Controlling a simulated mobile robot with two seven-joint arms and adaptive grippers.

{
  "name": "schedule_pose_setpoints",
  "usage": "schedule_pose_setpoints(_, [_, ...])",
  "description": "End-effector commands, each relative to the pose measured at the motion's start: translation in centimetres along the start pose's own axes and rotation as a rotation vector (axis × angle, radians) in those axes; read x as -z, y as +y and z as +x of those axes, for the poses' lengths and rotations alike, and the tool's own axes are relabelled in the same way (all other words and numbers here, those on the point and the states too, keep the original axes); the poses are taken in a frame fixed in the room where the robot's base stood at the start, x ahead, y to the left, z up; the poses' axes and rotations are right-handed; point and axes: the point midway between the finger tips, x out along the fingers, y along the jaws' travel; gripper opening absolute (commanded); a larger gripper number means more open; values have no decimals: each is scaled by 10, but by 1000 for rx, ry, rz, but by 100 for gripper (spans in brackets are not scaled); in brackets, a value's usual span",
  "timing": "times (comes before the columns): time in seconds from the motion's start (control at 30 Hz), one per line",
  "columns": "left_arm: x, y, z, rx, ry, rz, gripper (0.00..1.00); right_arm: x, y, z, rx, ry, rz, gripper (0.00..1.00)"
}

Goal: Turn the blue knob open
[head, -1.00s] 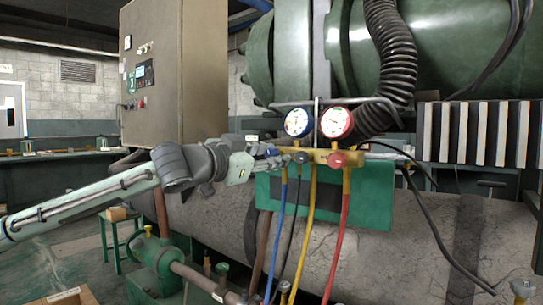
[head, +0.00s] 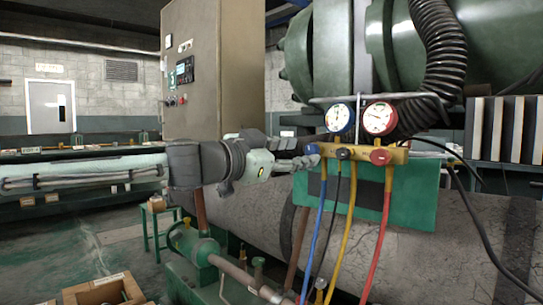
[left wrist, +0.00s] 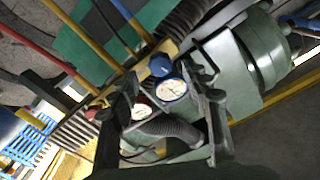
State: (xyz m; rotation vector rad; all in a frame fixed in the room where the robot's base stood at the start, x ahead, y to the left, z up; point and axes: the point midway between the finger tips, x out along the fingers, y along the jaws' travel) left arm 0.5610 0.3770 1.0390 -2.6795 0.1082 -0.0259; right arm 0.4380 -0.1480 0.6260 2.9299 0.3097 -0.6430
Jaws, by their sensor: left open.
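The blue knob (head: 312,149) is at the left end of the yellow manifold bar (head: 398,155). It also shows in the left wrist view (left wrist: 161,66). My left gripper (head: 299,154) comes in from the left, with its fingertips right beside the blue knob. In the left wrist view the two fingers (left wrist: 167,76) are spread apart, with the knob showing in the gap near their tips. I cannot tell whether either finger touches it. A black knob (head: 343,153) and a red knob (head: 380,156) sit farther right on the bar. My right gripper is not in view.
A blue-rimmed gauge (head: 339,118) and a red-rimmed gauge (head: 379,118) stand above the bar. Blue (head: 318,235), yellow and red (head: 377,240) hoses hang below it. A green plate (head: 412,195) is behind. A tan cabinet (head: 205,80) stands at the back left.

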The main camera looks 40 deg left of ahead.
Motion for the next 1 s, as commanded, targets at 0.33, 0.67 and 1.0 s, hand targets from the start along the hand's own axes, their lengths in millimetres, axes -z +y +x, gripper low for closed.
schedule_pose_setpoints(0.33, [0, -2, -56, 5, -1, 0, 48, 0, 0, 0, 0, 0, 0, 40])
schedule_pose_setpoints(0.67, [-1, 0, -69, 2, -2, -4, 48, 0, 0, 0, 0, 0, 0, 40])
schedule_pose_setpoints(1.0, [-1, -1, -68, 2, -2, -4, 48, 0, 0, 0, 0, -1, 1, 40])
